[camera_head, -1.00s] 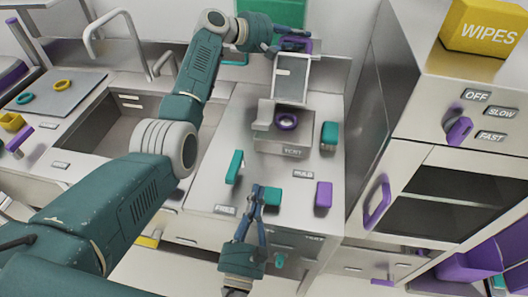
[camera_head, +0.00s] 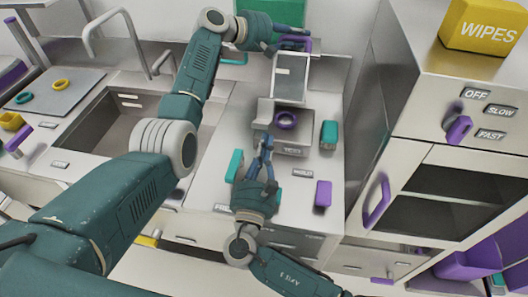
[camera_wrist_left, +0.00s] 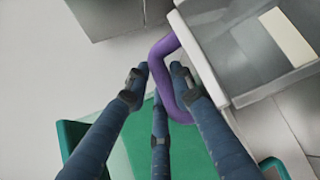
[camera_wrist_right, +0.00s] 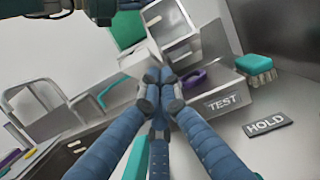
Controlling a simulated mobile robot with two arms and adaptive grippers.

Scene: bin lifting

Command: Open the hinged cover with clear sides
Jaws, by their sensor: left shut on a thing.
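The hinged cover (camera_head: 292,80) stands raised at the back of the counter, above and behind the metal test box (camera_head: 295,147). Its framed pane and a purple handle (camera_head: 309,46) show. My left gripper (camera_head: 303,34) is shut on the handle; in the left wrist view the handle (camera_wrist_left: 162,62) passes between its fingers (camera_wrist_left: 160,75). A purple ring (camera_head: 286,119) sits in the box. My right gripper (camera_head: 264,137) is at the box's front left, with its fingertips together and nothing seen between them. Whether it touches the box cannot be told.
Teal blocks (camera_head: 234,165), a purple block (camera_head: 323,193) and a teal brush (camera_head: 329,134) stand around the box. A sink (camera_head: 110,125) is at left, a tall cabinet (camera_head: 430,190) at right. A green panel (camera_wrist_left: 185,140) lies below my left fingers.

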